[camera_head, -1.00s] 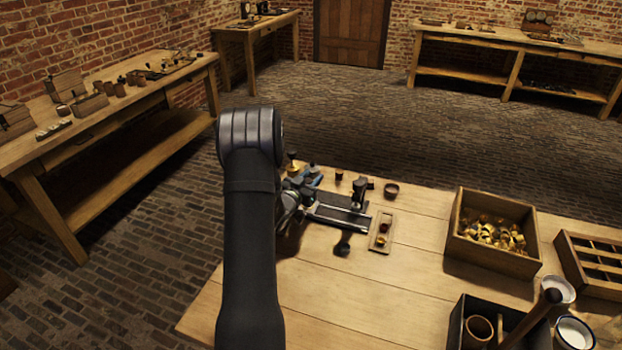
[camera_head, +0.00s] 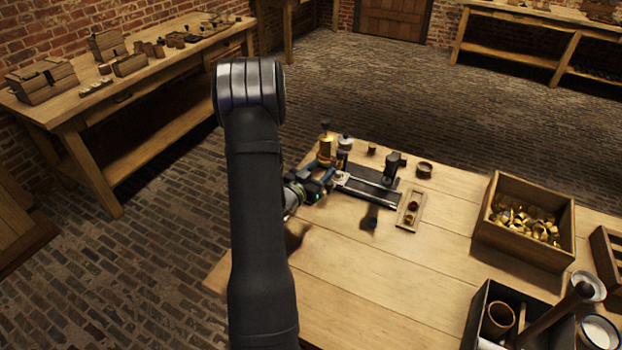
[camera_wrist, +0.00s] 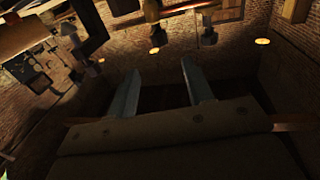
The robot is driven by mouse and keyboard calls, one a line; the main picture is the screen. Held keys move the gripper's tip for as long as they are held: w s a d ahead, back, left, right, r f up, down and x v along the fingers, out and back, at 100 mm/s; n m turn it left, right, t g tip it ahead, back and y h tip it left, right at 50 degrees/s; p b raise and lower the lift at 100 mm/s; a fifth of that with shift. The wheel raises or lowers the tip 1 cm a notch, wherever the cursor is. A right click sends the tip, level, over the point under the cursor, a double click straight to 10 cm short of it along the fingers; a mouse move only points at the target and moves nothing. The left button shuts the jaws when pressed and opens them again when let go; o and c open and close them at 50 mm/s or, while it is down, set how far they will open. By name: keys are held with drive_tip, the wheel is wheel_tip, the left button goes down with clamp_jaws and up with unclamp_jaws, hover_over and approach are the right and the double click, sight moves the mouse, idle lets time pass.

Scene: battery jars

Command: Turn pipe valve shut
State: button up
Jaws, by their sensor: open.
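My gripper (camera_head: 318,184) is near the table's far left edge in the head view, partly hidden by my arm. In the wrist view its two grey fingers (camera_wrist: 158,86) are apart with nothing between them. A brass upright piece (camera_head: 326,146) and a blue-grey jar-like piece (camera_head: 345,145) stand just beyond it. In the wrist view a brass and reddish fitting with a thin horizontal rod (camera_wrist: 188,9) shows at the top edge, beyond the fingertips and apart from them. I cannot tell for sure which piece is the pipe valve or how its handle is set.
A dark rail fixture (camera_head: 368,188) lies right of my gripper, with a small wooden tray (camera_head: 411,222) beside it. A small round bowl (camera_head: 425,169) is behind. A wooden box of brass parts (camera_head: 486,233) stands to the right. The table's front middle is clear.

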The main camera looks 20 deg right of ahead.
sight(340, 156)
drive_tip(key=shift+v, duration=2.35)
drive_tip(key=x, duration=1.7)
drive_tip(key=shift+w+d, duration=0.1)
drive_tip(key=shift+d, duration=0.15)
drive_tip(key=shift+a, duration=0.1)
